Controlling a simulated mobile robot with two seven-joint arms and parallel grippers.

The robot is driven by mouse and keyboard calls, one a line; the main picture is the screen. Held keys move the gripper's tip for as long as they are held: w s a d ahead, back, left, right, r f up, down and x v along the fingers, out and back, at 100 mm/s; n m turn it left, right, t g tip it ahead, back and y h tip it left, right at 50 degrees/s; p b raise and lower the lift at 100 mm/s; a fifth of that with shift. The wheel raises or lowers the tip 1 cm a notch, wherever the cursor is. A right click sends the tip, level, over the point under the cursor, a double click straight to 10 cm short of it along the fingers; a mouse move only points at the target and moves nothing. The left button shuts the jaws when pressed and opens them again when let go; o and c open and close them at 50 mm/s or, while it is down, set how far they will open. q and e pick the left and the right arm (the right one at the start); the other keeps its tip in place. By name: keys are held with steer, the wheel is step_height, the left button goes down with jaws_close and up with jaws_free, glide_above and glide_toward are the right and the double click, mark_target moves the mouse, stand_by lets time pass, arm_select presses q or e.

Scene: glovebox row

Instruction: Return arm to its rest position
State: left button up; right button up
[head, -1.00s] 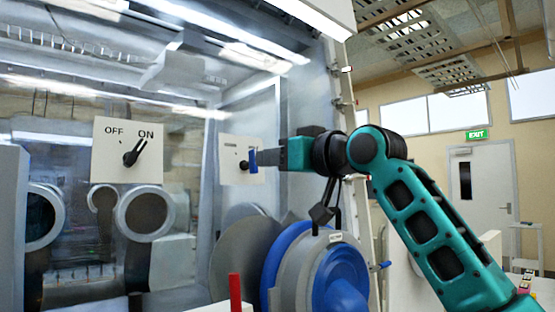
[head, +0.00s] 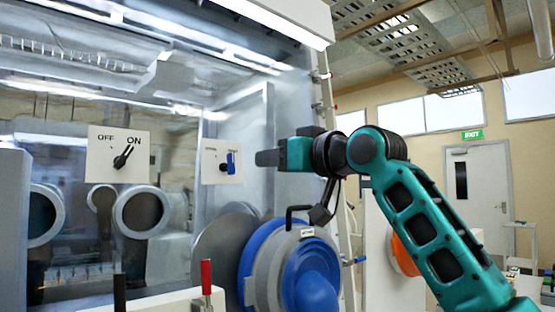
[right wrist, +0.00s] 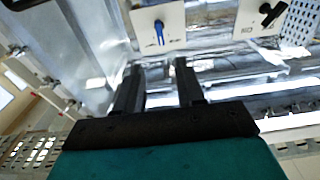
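My right gripper (head: 266,158) is level in front of the glovebox's front face, on the teal arm that comes in from the right. The right wrist view shows its two dark fingers (right wrist: 156,75) apart, with nothing between them. In the head view a gap shows between the fingertips and the small white panel (head: 210,172) with the blue knob (head: 231,161). That blue knob also shows beyond the fingers in the right wrist view (right wrist: 159,31). My left gripper is not in view.
A white panel (head: 98,168) has its black knob (head: 123,158) pointing at ON. A blue round port cover (head: 310,275) with a black handle sits below my right gripper. A red-topped post (head: 206,276) stands left of it. An orange disc (head: 403,254) is behind my arm.

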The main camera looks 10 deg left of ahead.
stand_by(0.5)
steer(key=w+d+f+m+h, duration=0.15)
steer(key=d+f, duration=0.25)
steer(key=f, duration=0.9)
steer(key=w+d+f+m+h, duration=0.1)
steer(key=d+f+m+h, duration=0.2)
steer(key=f, duration=1.1)
steer(key=s+d+f+m+g+h, duration=0.1)
steer(key=s+d+f+h, duration=0.1)
steer(key=s+d+f, duration=0.55)
steer(key=s+d+f+m+g+h, duration=0.15)
steer(key=s+f, duration=0.35)
steer(key=f, duration=0.6)
steer(key=s+d+f+g+h, duration=0.2)
steer(key=s+d+f, duration=0.4)
steer(key=f, duration=0.3)
steer(key=s+d+f+m+g+h, duration=0.1)
steer(key=s+d+f+g+h, duration=0.3)
steer(key=s, duration=0.6)
steer(key=s+d+f+t, duration=0.1)
steer(key=s+d+f, duration=0.3)
steer(key=s, duration=0.5)
steer(key=w+a+f+t+y, duration=0.1)
steer(key=w+f+t, duration=0.5)
steer(key=f, duration=0.1)
steer(key=shift+w+a+f+t+y, duration=0.2)
steer(key=shift+w+a+t+y, duration=0.05)
steer(key=shift+w+t+y, duration=0.15)
steer(key=shift+w, duration=0.1)
